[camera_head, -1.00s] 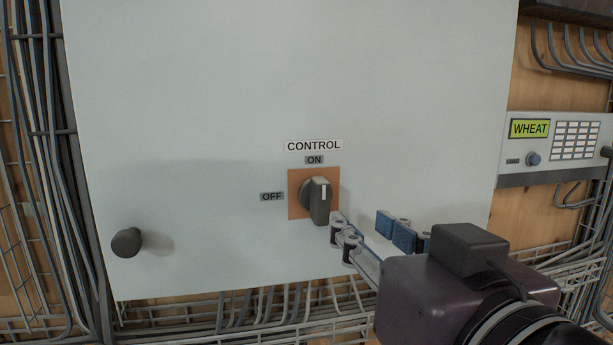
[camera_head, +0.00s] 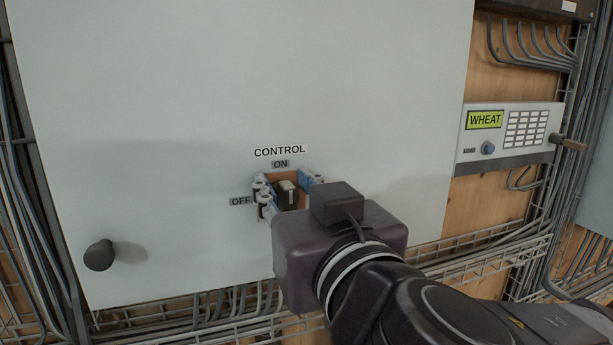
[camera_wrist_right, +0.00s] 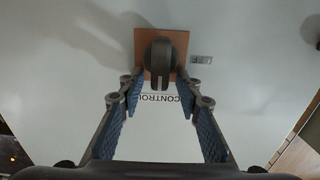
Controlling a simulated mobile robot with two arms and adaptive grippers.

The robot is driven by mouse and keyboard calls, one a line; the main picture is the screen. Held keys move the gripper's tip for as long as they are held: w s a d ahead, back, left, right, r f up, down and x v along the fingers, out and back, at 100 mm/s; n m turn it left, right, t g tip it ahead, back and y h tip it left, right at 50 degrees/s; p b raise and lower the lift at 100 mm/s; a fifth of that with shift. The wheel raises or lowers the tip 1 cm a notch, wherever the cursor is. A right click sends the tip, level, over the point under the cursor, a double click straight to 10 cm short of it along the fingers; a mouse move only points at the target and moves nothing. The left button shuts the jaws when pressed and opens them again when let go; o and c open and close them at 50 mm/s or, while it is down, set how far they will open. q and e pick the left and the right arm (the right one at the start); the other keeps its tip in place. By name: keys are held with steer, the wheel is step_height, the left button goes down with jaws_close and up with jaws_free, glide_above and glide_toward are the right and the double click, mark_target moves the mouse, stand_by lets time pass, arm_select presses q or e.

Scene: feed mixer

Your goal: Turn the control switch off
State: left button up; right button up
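The control switch is a dark rotary knob (camera_head: 286,196) on an orange-brown plate on the pale cabinet door. Its grip stands roughly vertical, with the white mark at the end by the ON label (camera_head: 280,164). The OFF label (camera_head: 241,201) is to its left. My right gripper (camera_head: 288,183) is open, with one blue-padded finger on each side of the knob; it partly hides the plate. In the right wrist view, the knob (camera_wrist_right: 159,62) lies between and just beyond the spread fingertips of the gripper (camera_wrist_right: 160,82); gaps show on both sides. My left gripper is not in view.
A black round knob (camera_head: 99,255) sticks out of the cabinet door (camera_head: 180,90) at lower left. A panel with a WHEAT display (camera_head: 485,120) and a side handle (camera_head: 568,143) is at right. Wire trays with cables run below the door.

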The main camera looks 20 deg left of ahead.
jaws_close()
stand_by(0.4)
steer(key=n+b, duration=0.3)
steer(key=shift+s+a+f, duration=0.2)
steer(key=shift+a+f, duration=0.05)
steer(key=shift+a, duration=0.05)
steer(key=n+b, duration=0.3)
steer(key=n, duration=0.2)
steer(key=a+f+n+b, duration=0.1)
steer(key=n+b, duration=0.2)
steer(key=n, duration=0.2)
steer(key=s+f+n+b, duration=0.1)
steer(key=n+b, duration=0.2)
steer(key=n, duration=0.1)
steer(key=shift+a+n, duration=0.25)
steer(key=shift+n, duration=0.15)
steer(key=shift+f, duration=0.1)
jaws_free()
